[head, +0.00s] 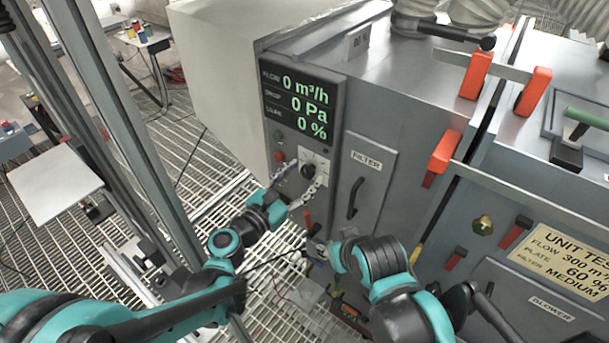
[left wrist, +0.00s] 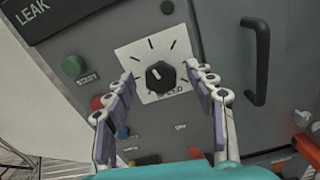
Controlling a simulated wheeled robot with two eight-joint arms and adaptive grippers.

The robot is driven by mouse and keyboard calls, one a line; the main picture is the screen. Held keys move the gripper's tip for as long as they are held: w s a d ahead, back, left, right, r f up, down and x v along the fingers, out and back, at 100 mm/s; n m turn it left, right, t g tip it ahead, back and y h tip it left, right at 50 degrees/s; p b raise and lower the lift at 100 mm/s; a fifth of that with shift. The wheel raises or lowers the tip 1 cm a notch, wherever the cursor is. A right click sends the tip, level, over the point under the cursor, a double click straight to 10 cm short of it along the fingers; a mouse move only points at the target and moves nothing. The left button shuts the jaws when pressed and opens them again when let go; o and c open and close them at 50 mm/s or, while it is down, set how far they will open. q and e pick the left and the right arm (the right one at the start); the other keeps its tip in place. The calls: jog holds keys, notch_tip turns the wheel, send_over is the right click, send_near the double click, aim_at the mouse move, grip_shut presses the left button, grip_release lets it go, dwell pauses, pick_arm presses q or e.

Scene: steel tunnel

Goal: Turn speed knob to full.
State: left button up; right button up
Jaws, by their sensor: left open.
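The speed knob (head: 308,171) is a round black knob on a white dial plate with tick marks, on the grey cabinet's front. It also shows in the left wrist view (left wrist: 160,76), where a small light mark on it is too small to read surely. My left gripper (head: 302,179) is open at the dial. In the left wrist view its fingers (left wrist: 160,88) stand to either side of the knob, with a gap on both sides. The display (head: 300,103) reads 0 m³/h, 0 Pa and 0 %. My right arm's end (head: 325,250) is low at the cabinet; its fingers are not clear.
A green button (left wrist: 74,66) and a red button (left wrist: 98,102) sit left of the dial. The filter door (head: 367,185) with a black handle is to its right. Red-handled clamps (head: 476,75) stick out on the cabinet. Grated floor lies at left.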

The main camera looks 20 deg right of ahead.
pick_arm(q)
jog(key=shift+w+d, duration=0.35)
jog(key=shift+d, duration=0.05)
jog(key=c, duration=1.2)
jog(key=shift+o, duration=0.2)
jog(key=shift+m, duration=0.3)
jog(key=m+b, duration=0.1)
jog(key=m, duration=0.3)
jog(key=shift+s+d+m, duration=0.1)
jog(key=shift+s+m, duration=0.05)
jog(key=shift+m, duration=0.15)
jog(key=m, duration=0.4)
jog(key=shift+f, duration=0.15)
jog(key=m+b, duration=0.1)
jog(key=m, duration=0.4)
jog(key=shift+s+f+m, duration=0.1)
jog(key=shift+m, duration=0.3)
jog(key=m, duration=0.4)
jog(key=shift+f+m, duration=0.15)
jog(key=shift+m, duration=0.25)
